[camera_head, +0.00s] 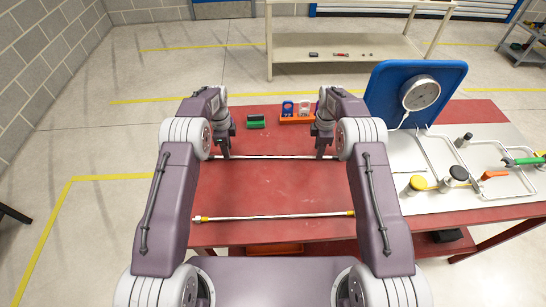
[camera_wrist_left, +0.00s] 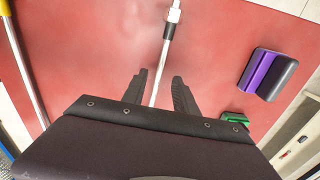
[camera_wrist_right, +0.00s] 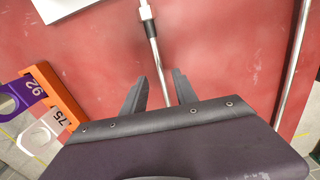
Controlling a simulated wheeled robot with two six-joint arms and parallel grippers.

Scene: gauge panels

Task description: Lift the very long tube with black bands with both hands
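The very long tube with black bands (camera_head: 270,157) runs left to right across the red table, behind a second tube. In the left wrist view a black band (camera_wrist_left: 168,32) and a pale fitting show on it. The right wrist view shows a black band (camera_wrist_right: 148,28) and a white fitting too. My left gripper (camera_head: 224,155) is open, its fingers either side of the tube's left part with gaps. My right gripper (camera_head: 323,155) is open likewise around the right part. The tube seems to lie on the table; exact finger height is unclear.
A yellow-ended tube (camera_head: 275,216) lies nearer the front edge. Behind are a green-and-dark block (camera_head: 256,122) and an orange holder (camera_head: 296,120) with numbered rings. At right a blue panel (camera_head: 378,92) with a gauge and a pale pipe board (camera_head: 415,165) stand close to my right arm.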

